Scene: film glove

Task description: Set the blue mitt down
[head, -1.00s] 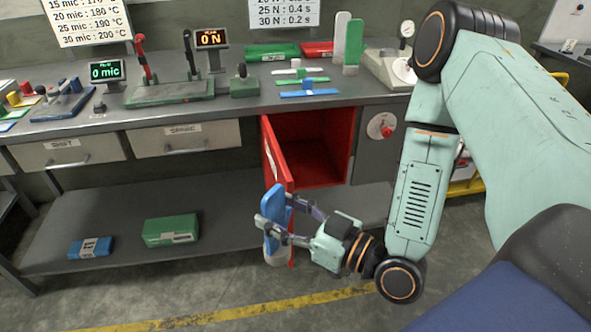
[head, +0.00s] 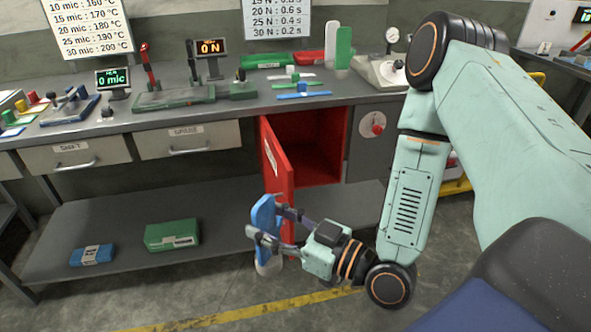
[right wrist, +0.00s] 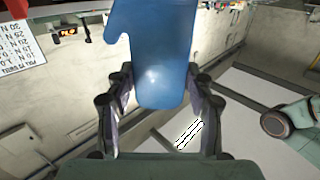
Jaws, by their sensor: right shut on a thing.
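The blue mitt (head: 265,214) is upright between the fingers of my right gripper (head: 262,225), low in front of the open red cabinet door. In the right wrist view the mitt (right wrist: 160,60) fills the upper middle, its thumb at the left, with the fingers of the right gripper (right wrist: 160,98) along both sides. The right gripper is shut on it. A pale lower end (head: 268,266) shows beneath the blue part, near the floor; whether it touches anything cannot be told. My left gripper is out of view.
The red door (head: 277,160) stands open beside its red compartment (head: 317,150). The grey bench top (head: 330,100) carries instruments and coloured tools. On the lower shelf (head: 120,225) lie a green box (head: 172,235) and a blue pack (head: 92,255). Bare shelf lies between these boxes and the mitt.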

